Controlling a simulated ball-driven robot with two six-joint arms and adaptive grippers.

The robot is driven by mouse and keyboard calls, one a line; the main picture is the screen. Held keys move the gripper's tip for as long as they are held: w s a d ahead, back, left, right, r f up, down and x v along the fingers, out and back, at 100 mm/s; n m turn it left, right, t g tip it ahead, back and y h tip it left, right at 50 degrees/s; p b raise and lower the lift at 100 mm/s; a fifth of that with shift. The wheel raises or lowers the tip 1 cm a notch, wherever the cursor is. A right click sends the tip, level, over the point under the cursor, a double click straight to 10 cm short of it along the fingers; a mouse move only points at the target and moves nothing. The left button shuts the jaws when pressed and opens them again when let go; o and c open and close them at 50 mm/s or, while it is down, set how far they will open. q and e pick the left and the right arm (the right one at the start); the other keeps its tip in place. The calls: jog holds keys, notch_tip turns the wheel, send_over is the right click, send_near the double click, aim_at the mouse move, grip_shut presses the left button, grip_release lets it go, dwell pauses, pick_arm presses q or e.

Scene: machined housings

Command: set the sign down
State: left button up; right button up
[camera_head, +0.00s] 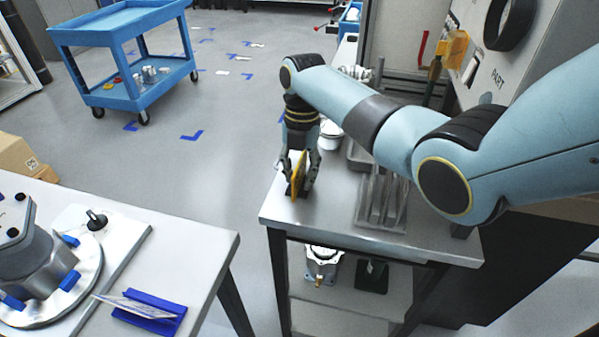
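The yellow sign (299,178) with a dark foot shows nearly edge-on at the left edge of the grey bench (335,217). My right gripper (302,182) points down over it, with its fingers around the sign, and looks shut on it. The sign is upright. I cannot tell whether its foot touches the bench top or hangs just above it. The fingers hide part of the sign. My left gripper is not in view.
A rack of upright grey plates (383,203) and white round parts (330,133) stand on the bench. A machined housing (322,264) sits on the shelf below. Another table (195,245) at lower left carries a blue holder (150,313). A blue cart (128,98) stands behind.

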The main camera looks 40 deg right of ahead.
jog(key=shift+r, duration=0.25)
jog(key=r, duration=0.7)
jog(key=w+d+r+b, duration=0.1)
jog(key=r, duration=0.3)
jog(key=shift+r, duration=0.35)
